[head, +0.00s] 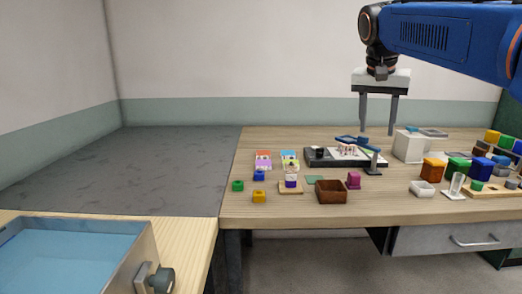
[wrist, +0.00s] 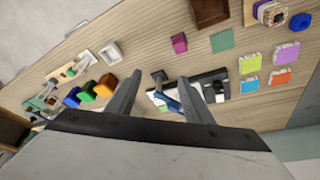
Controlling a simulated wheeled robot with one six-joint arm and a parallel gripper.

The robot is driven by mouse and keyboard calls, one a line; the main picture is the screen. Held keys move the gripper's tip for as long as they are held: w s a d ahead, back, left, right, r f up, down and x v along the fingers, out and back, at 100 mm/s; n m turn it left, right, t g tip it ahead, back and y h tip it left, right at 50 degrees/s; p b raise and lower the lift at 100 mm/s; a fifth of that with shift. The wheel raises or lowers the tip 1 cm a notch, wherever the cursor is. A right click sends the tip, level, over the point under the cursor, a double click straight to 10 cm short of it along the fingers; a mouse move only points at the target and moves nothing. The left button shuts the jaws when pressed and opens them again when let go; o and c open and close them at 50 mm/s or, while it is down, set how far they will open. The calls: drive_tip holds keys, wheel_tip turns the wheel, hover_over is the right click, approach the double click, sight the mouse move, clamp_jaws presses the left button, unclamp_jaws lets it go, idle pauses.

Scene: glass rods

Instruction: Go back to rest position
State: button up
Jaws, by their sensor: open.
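My gripper (head: 378,112) hangs from the blue arm above the back right part of the wooden table (head: 300,212), fingers pointing down. Its two fingers are apart with nothing between them. In the wrist view my gripper (wrist: 160,95) also shows open, with the table surface beyond it. The board also shows in the wrist view (wrist: 207,85), partly hidden by a finger.
A brown open box (head: 331,191), a magenta block (head: 353,180) and small coloured blocks stand toward the front. A white box (head: 408,146) and orange (head: 432,169) and green containers are at the right. A blue-lined basin (head: 75,250) is at the lower left. The air around my gripper looks clear.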

drive_tip(key=s+a+f+n+t+y, duration=0.1)
drive_tip(key=s+f+n, duration=0.5)
drive_tip(key=s+f, duration=2.3)
drive_tip(key=shift+a+f+n+t+y, duration=0.3)
drive_tip(key=shift+a+f+y, duration=0.35)
drive_tip(key=shift+f, duration=0.3)
drive_tip(key=shift+s, duration=0.1)
